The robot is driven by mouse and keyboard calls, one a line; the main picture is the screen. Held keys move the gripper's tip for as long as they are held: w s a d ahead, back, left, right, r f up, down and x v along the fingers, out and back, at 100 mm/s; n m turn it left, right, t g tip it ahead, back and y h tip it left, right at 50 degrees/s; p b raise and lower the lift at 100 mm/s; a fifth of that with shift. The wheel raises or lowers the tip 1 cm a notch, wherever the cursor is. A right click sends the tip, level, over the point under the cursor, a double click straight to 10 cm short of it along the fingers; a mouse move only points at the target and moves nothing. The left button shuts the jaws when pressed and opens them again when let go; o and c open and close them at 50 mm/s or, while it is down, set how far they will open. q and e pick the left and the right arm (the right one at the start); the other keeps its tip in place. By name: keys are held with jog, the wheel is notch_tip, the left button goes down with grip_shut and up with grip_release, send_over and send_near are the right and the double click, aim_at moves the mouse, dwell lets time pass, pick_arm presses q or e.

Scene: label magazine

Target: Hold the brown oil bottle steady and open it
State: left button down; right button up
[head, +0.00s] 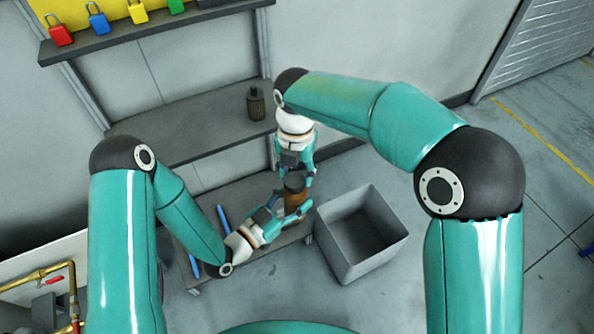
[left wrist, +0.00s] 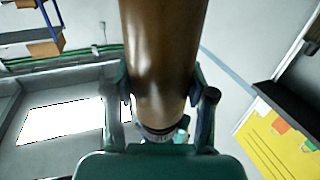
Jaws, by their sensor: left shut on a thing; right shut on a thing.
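The brown oil bottle (head: 294,198) stands above the lower shelf in the head view, with a dark cap (head: 294,182) on top. My left gripper (head: 289,209) is shut on the bottle's body from the front left. In the left wrist view the glossy brown bottle (left wrist: 158,55) fills the space between the left fingers (left wrist: 162,98). My right gripper (head: 295,177) comes down from above and is shut on the cap. The fingers partly hide the cap and bottle, and I cannot tell whether the cap is loose.
A grey open bin (head: 345,260) stands right of the bottle. Blue rods (head: 224,220) lie on the lower shelf (head: 255,190) at left. A dark ribbed bottle (head: 256,103) stands on the middle shelf (head: 190,125). Coloured padlocks (head: 98,22) stand on the top shelf.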

jog(key=shift+r, duration=0.25)
jog(key=shift+r, duration=0.9)
